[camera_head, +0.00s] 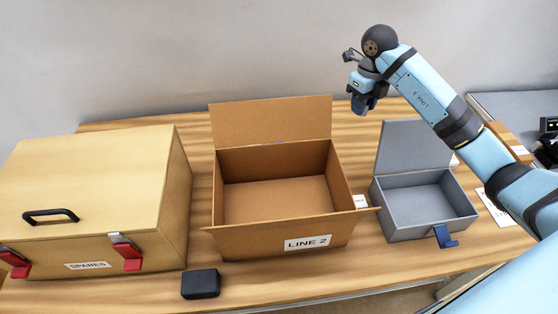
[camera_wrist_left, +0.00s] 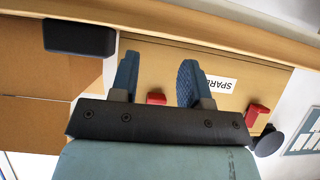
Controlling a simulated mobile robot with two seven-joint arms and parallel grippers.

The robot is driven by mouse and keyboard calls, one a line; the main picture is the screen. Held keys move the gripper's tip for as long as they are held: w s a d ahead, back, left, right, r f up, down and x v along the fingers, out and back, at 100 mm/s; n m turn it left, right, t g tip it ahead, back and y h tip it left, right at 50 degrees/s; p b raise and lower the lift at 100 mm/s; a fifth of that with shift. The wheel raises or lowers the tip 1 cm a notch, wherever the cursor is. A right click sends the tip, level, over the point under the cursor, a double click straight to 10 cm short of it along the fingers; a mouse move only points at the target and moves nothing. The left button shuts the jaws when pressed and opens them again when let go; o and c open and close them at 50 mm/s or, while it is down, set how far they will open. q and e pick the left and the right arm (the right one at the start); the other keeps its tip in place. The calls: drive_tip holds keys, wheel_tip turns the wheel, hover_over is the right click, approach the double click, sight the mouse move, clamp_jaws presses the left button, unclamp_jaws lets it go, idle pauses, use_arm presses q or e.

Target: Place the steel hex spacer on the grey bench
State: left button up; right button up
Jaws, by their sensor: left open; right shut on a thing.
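My right gripper (camera_head: 364,102) is raised above the back edge of the wooden table, between the carton and the grey box. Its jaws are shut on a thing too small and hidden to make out. I cannot pick out the steel hex spacer in either view. The grey bench (camera_head: 505,101) shows at the far right, partly behind my right arm. My left gripper (camera_wrist_left: 158,78) is open and empty in the left wrist view, in front of the spares case.
The wooden table (camera_head: 95,297) holds a closed SPARES case (camera_head: 85,185) with red latches, an open LINE 2 carton (camera_head: 268,240), an open grey box (camera_head: 420,222) and a small black box (camera_head: 200,284). A dark device (camera_head: 548,126) stands at the right edge.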

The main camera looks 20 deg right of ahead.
drive_tip(key=shift+w+d+r+m, duration=0.15)
drive_tip(key=shift+w+m, duration=0.1)
drive_tip(key=shift+m, duration=0.05)
drive_tip(key=f, duration=0.4)
drive_tip(key=shift+s, duration=0.25)
drive_tip(key=p, duration=0.1)
hover_over(345, 171)
drive_tip(key=s+a, duration=0.2)
wheel_tip(345, 171, down, 20)
drive_tip(key=shift+r, duration=0.1)
drive_tip(key=shift+f+p, duration=0.3)
drive_tip(key=shift+f, duration=1.7)
use_arm(q)
drive_tip(key=shift+s+r, duration=0.25)
drive_tip(key=shift+r, duration=0.25)
use_arm(e)
drive_tip(key=shift+f, duration=0.2)
use_arm(q)
drive_tip(key=shift+f, duration=0.1)
use_arm(e)
drive_tip(key=o, duration=1)
